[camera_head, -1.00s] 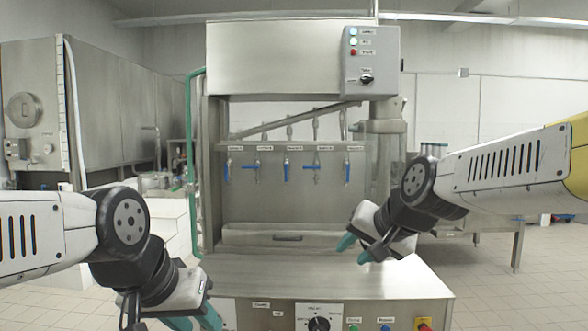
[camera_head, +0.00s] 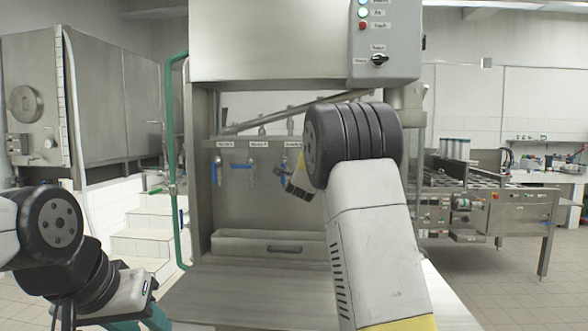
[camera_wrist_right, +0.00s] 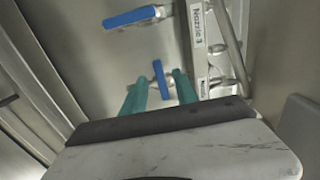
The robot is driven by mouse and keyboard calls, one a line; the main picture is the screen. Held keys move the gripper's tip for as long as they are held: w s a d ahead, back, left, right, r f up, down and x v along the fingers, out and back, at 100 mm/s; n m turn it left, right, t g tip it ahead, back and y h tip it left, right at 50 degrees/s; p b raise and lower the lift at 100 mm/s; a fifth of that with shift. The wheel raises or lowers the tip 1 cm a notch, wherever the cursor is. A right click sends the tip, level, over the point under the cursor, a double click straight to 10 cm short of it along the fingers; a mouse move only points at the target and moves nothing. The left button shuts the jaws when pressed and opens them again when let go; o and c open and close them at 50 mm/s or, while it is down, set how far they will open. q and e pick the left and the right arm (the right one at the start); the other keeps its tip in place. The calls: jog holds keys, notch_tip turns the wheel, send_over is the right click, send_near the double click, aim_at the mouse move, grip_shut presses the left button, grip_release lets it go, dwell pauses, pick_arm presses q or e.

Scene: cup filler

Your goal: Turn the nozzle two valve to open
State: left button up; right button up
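In the right wrist view, a blue valve handle (camera_wrist_right: 162,79) stands between the two teal fingers of my right gripper (camera_wrist_right: 160,88). The fingers are apart, with a gap on each side of the handle. It lies across the direction of the neighbouring handle. Its label (camera_wrist_right: 205,87) is mostly covered, and its number cannot be read. The neighbouring blue handle (camera_wrist_right: 132,17) is beside the label "Nozzle 3" (camera_wrist_right: 197,28). In the head view my right arm hides this valve and the right fingers. My left gripper (camera_head: 140,324) is empty and open at the lower left, with its tips cut off.
The filler's metal worktop (camera_head: 225,290) below the valves is clear where visible. More blue handles (camera_head: 217,170) hang at the left of the row. A control box (camera_head: 383,45) is at upper right. A green pipe (camera_head: 169,120) runs down the left side.

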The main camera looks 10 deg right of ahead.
jog(key=x, duration=0.5)
jog(key=shift+w+f, duration=0.1)
grip_shut()
